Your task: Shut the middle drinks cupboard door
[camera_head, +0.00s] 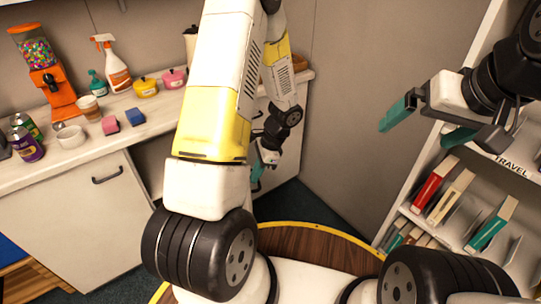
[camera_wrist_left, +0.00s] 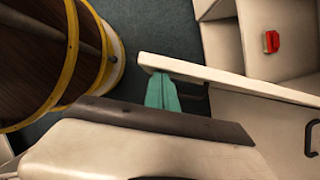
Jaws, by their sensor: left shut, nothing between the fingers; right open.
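The open cupboard door (camera_wrist_left: 235,80) stands out from the counter front and shows nearly edge-on in the left wrist view. Its dark handle shows partly behind my left fingertips. My left gripper (camera_wrist_left: 162,92) is shut and empty beside the door's outer face, close to its free end; I cannot tell whether it touches. In the head view my left gripper (camera_head: 259,170) is low behind my own arm, which hides most of the door. The cupboard's interior (camera_head: 150,165) shows left of that arm. My right gripper (camera_head: 425,122) is open and empty in front of the bookshelf.
A closed door (camera_head: 75,215) with a handle is at the left. A red item (camera_wrist_left: 271,42) sits inside the open cupboard. The counter (camera_head: 60,172) carries cups, cans, a spray bottle (camera_head: 113,65) and a candy dispenser (camera_head: 45,70). A bookshelf (camera_head: 480,145) stands close on the right.

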